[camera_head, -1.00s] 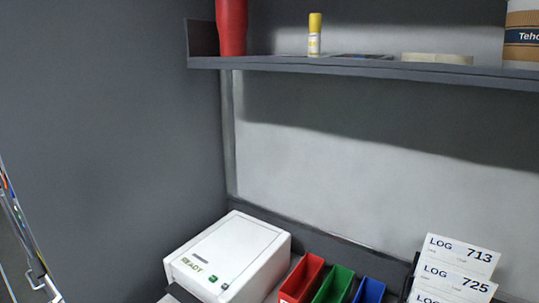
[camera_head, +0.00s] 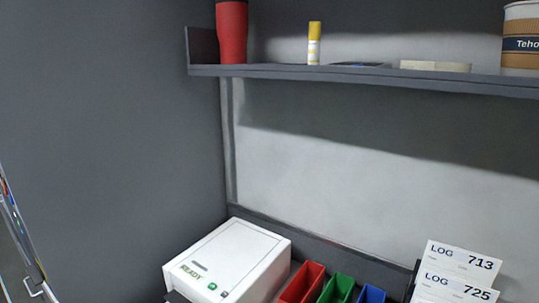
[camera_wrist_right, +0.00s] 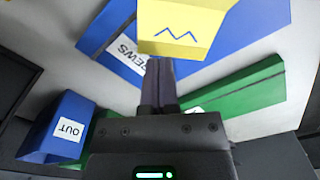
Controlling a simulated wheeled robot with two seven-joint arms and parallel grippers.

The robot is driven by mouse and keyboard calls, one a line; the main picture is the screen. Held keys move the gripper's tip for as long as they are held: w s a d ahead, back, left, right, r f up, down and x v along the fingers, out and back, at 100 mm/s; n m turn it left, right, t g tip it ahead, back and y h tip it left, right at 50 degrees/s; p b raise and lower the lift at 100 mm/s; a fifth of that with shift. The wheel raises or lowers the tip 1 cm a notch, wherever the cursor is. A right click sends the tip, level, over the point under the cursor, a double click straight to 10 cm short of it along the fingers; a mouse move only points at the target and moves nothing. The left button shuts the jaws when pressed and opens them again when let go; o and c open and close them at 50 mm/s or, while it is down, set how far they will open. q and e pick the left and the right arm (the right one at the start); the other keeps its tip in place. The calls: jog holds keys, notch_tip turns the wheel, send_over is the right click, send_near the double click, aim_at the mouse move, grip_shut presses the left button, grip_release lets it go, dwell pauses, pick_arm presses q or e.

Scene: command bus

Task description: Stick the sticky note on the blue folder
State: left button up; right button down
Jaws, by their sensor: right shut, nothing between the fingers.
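A yellow sticky note (camera_wrist_right: 188,30) with a blue zigzag mark shows at the top of the right wrist view. It lies across the blue folder (camera_wrist_right: 252,18), which carries a white label, partly covered, ending in "REWS". The note's lower edge looks bent; I cannot tell if all of it touches the folder. My right gripper (camera_wrist_right: 158,64) is shut and empty, its fingertips just below the note's lower edge in the picture. Neither gripper, the note nor this folder shows in the head view. My left gripper is not in view.
A green folder (camera_wrist_right: 245,92) and a blue bin labelled OUT (camera_wrist_right: 52,130) flank my right gripper. The head view shows a white printer-like box (camera_head: 230,262), red (camera_head: 302,283), green and blue bins, log cards (camera_head: 460,262) and a shelf (camera_head: 360,76) above.

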jog(key=shift+f+b, duration=0.7)
jog(key=shift+f, duration=0.45)
dwell(0.6)
dwell(0.4)
notch_tip(320, 180, up, 5)
jog(key=p, duration=0.5)
jog(key=shift+r, duration=0.15)
